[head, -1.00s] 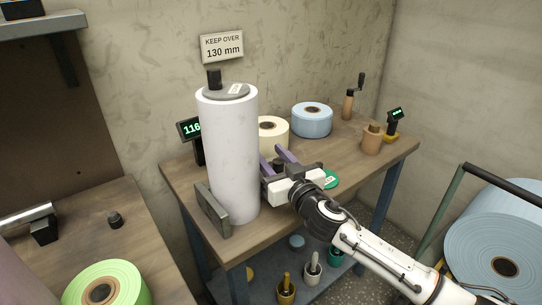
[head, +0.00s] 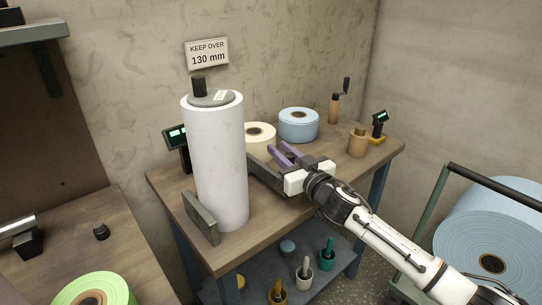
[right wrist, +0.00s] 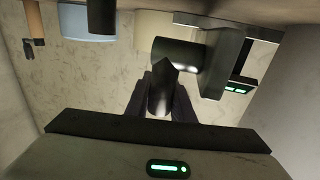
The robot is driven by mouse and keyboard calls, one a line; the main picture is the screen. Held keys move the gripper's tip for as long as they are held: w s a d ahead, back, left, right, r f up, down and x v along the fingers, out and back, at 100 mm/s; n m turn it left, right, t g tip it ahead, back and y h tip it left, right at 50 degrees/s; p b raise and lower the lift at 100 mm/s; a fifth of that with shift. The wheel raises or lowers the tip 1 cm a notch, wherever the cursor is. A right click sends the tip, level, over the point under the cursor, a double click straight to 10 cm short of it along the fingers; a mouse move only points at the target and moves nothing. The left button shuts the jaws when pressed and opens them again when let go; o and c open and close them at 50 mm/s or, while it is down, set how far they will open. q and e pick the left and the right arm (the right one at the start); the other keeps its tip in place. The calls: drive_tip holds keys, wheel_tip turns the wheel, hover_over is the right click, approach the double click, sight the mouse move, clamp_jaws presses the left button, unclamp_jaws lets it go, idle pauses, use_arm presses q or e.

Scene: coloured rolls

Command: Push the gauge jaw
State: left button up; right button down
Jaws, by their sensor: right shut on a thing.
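A tall white roll (head: 218,160) stands upright on the wooden bench between the gauge's two grey jaw plates. The near-left plate (head: 201,218) is close to the roll. The gauge jaw (head: 264,173) on the right stands a little apart from the roll. My right gripper (head: 281,152), with purple fingers, is at this jaw from the right and shut on a part of it. In the right wrist view the dark jaw plate (right wrist: 222,60) and a dark cylinder (right wrist: 178,53) lie beyond the fingers. The gauge display (head: 177,136) is lit green, its number unreadable. My left gripper is out of view.
A cream roll (head: 260,139) and a blue roll (head: 298,125) stand behind my gripper. A brown core (head: 357,143) and a small display (head: 379,122) are at the right end. The wall sign (head: 207,54) reads KEEP OVER 130 mm.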

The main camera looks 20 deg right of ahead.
drive_tip(key=c, duration=1.5)
unclamp_jaws()
drive_tip(key=shift+w+d, duration=0.1)
drive_tip(key=shift+d, duration=0.3)
drive_tip(key=shift+c, duration=0.2)
drive_tip(key=shift+a, duration=0.1)
drive_tip(key=s+d, duration=0.1)
drive_tip(key=s, duration=0.9)
drive_tip(key=shift+s+d, duration=0.15)
drive_tip(key=shift+d, duration=0.15)
